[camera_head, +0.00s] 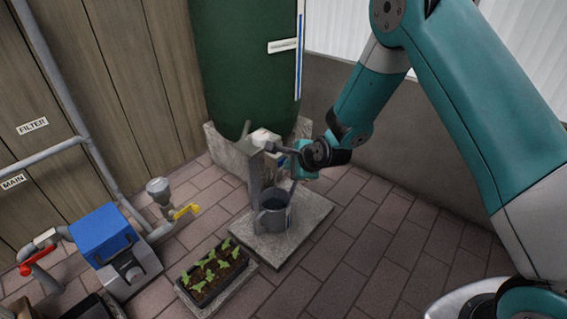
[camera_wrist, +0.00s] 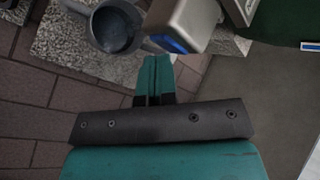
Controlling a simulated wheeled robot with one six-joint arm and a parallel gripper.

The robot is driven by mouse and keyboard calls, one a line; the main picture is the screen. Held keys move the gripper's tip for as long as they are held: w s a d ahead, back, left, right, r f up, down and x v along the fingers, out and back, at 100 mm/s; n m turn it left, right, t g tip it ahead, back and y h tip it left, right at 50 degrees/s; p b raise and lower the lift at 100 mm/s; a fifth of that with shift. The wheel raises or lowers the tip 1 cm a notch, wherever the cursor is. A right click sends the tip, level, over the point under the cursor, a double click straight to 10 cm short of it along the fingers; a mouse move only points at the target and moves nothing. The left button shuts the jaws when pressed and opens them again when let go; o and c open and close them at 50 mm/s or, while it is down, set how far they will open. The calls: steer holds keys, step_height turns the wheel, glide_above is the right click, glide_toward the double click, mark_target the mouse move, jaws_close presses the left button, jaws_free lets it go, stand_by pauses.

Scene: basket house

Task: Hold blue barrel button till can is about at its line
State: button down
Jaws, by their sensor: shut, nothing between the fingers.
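The dark green barrel (camera_head: 240,75) stands at the back on a stone block. In front of it a grey post carries a box (camera_head: 262,140); in the wrist view this grey box (camera_wrist: 187,20) has a blue button (camera_wrist: 174,44) on its lower face. The grey can (camera_head: 270,216) stands upright on a stone slab below the box. It also shows in the wrist view (camera_wrist: 118,30), with dark water inside; its line cannot be made out. My gripper (camera_head: 290,160) is shut and empty, its tips (camera_wrist: 156,62) close to the button. I cannot tell whether they touch it.
A planter with seedlings (camera_head: 212,272) sits front left of the can. A blue-topped pump (camera_head: 103,235), pipes, a yellow valve handle (camera_head: 186,211) and a red one (camera_head: 37,258) are at left. Brick paving at right is clear.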

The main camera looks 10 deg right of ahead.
steer(key=shift+s, duration=0.1)
steer(key=shift+s+d+p, duration=0.3)
steer(key=shift+s+d, duration=0.15)
steer(key=shift+s, duration=0.15)
steer(key=shift+s+d+p, duration=0.15)
steer(key=shift+s+d, duration=0.6)
steer(key=shift+s, duration=0.3)
steer(key=shift+s+d+p, duration=0.15)
steer(key=shift+s+d, duration=0.6)
steer(key=shift+s, duration=0.25)
steer(key=shift+r, duration=0.1)
